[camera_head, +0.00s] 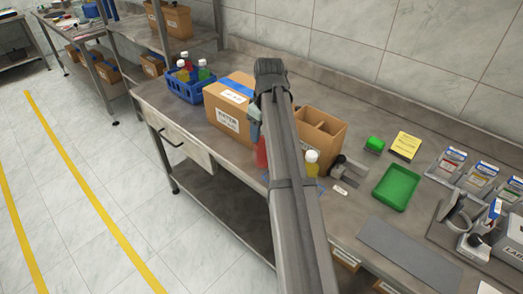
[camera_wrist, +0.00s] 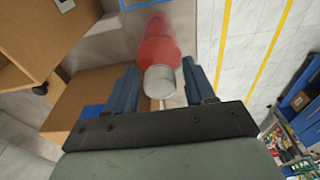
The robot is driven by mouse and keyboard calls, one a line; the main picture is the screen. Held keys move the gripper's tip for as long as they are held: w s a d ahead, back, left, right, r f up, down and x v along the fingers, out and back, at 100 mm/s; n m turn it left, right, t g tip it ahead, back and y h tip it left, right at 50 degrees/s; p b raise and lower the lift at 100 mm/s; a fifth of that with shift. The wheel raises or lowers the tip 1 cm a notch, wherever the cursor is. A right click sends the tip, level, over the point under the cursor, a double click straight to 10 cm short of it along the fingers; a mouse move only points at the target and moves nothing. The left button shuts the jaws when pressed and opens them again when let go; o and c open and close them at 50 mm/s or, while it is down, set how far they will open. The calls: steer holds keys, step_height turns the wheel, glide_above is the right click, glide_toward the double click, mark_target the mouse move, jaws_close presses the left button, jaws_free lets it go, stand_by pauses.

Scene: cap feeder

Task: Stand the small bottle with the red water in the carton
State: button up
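The small bottle with red water (camera_head: 261,153) stands on the bench, partly hidden behind my arm in the head view. In the wrist view the red bottle (camera_wrist: 158,45) shows its white cap towards the camera. My gripper (camera_wrist: 160,70) is open, with one finger on each side of the bottle near its cap; gaps seem to show on both sides. In the head view only a bit of my gripper (camera_head: 256,124) shows above the bottle. The open carton (camera_head: 325,143) with dividers stands to the right, its left part behind my arm.
A taped closed box (camera_head: 227,118) stands just left of the red bottle. A yellow bottle (camera_head: 311,164) stands in front of the open carton. A blue crate (camera_head: 184,88) holds several bottles. A green tray (camera_head: 396,187) lies further right.

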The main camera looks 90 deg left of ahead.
steer(key=c, duration=0.4)
steer(key=shift+o, duration=0.2)
steer(key=shift+r, duration=0.4)
jaws_close()
steer(key=shift+r, duration=3.1)
